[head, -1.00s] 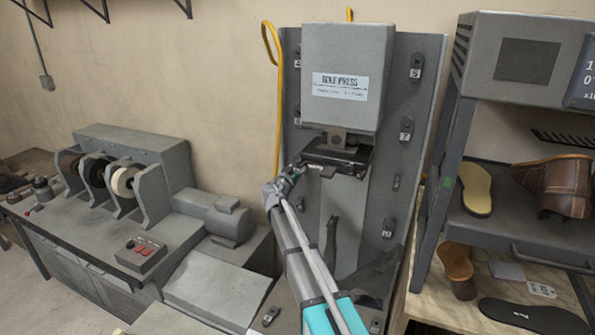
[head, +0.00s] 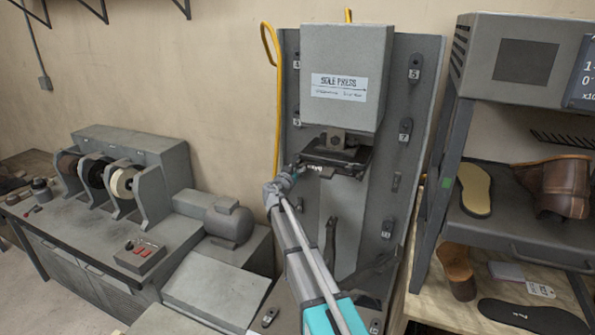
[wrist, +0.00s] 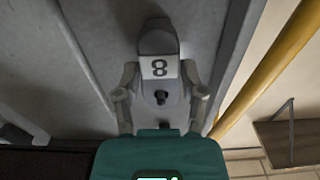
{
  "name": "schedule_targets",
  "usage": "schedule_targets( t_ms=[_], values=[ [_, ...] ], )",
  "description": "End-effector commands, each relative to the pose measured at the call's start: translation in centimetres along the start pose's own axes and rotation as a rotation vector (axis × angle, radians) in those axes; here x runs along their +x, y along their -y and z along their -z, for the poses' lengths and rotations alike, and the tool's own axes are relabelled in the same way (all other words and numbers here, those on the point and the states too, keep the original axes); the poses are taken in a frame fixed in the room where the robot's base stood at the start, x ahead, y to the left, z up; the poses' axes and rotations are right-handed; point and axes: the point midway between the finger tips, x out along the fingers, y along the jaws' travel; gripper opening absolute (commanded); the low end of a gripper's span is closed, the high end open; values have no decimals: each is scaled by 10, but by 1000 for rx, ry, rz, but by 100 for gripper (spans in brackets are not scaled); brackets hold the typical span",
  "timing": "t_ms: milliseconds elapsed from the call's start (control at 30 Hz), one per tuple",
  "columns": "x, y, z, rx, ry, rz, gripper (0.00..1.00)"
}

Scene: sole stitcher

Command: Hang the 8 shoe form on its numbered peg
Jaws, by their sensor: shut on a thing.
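A small grey form marked 8 (wrist: 160,45) is between my gripper's fingers (wrist: 162,97) in the wrist view. A finger touches each side of it. It has a dark round opening or pin below the number. It lies close in front of the grey panel; I cannot tell whether it is on a peg. In the head view my gripper (head: 287,180) is at the panel's left edge, just left of and below the press head. The form is too small to make out there.
The upright grey panel (head: 420,80) carries several dark numbered pieces, among them 5 (head: 415,67), 7 (head: 405,130) and 10 (head: 387,228). The sole press (head: 345,60) juts out in its middle. A yellow hose (head: 279,100) runs along its left edge. A shoe rack (head: 520,240) stands right.

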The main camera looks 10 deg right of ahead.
Motion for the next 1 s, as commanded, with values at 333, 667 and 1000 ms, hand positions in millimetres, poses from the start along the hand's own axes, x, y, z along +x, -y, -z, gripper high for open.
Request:
schedule_targets(
  t_ms=[333, 667, 1000],
  values=[
    [0, 0, 0, -1, -1, 0, 56],
    [0, 0, 0, 0, 0, 0, 93],
    [-2, 0, 0, 0, 0, 1, 93]
  ],
)
